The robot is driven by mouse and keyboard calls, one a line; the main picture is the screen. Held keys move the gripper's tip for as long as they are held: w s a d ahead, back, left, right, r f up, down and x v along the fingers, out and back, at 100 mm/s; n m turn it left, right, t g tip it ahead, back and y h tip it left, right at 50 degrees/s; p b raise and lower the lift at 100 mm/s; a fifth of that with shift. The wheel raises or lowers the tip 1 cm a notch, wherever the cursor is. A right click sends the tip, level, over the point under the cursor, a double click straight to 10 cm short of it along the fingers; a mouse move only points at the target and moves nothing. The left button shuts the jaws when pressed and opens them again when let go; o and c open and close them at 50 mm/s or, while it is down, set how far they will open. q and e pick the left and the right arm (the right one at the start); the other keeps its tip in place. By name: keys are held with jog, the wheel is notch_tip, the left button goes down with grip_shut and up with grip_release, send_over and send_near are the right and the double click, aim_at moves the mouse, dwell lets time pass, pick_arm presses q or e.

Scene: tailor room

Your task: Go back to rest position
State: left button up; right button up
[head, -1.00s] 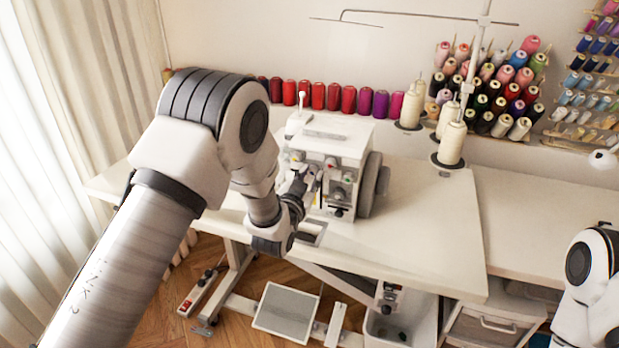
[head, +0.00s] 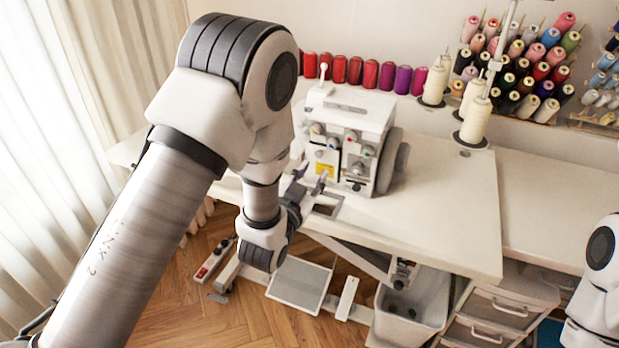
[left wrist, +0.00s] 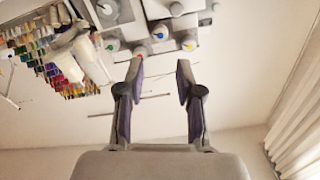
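My left gripper (head: 308,187) is in front of the white sewing machine (head: 345,122), near its lower left front, above the table's front edge. In the left wrist view its two fingers (left wrist: 160,72) stand apart with nothing between them. A gap of wall shows between the fingers. Of my right arm only a part shows at the right edge of the head view; its gripper is out of view.
The white table (head: 440,210) is clear right of the machine. Thread cones (head: 475,122) on a stand and a row of red and purple spools (head: 370,73) stand behind. Below are a foot pedal (head: 300,284), a bin (head: 415,310) and drawers (head: 495,308). A curtain (head: 60,110) hangs left.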

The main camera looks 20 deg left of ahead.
pick_arm(q)
jog(key=shift+s, duration=0.75)
jog(key=shift+f, duration=0.15)
jog(key=s+a+f+n+g+y+p, duration=0.1)
jog(key=s+a+f+g+p, duration=0.1)
jog(key=s+f+g, duration=0.55)
jog(key=s+a+f+n+g+p, duration=0.1)
jog(key=s+a+f+g, duration=0.1)
jog(key=s+f, duration=0.95)
jog(key=s+f+n+g, duration=0.1)
jog(key=s+f+g, duration=0.7)
jog(key=s, duration=0.6)
jog(key=shift+s+f+n+g+h, duration=0.15)
jog(key=shift+f+n+g+h, duration=0.2)
jog(key=shift+f, duration=0.6)
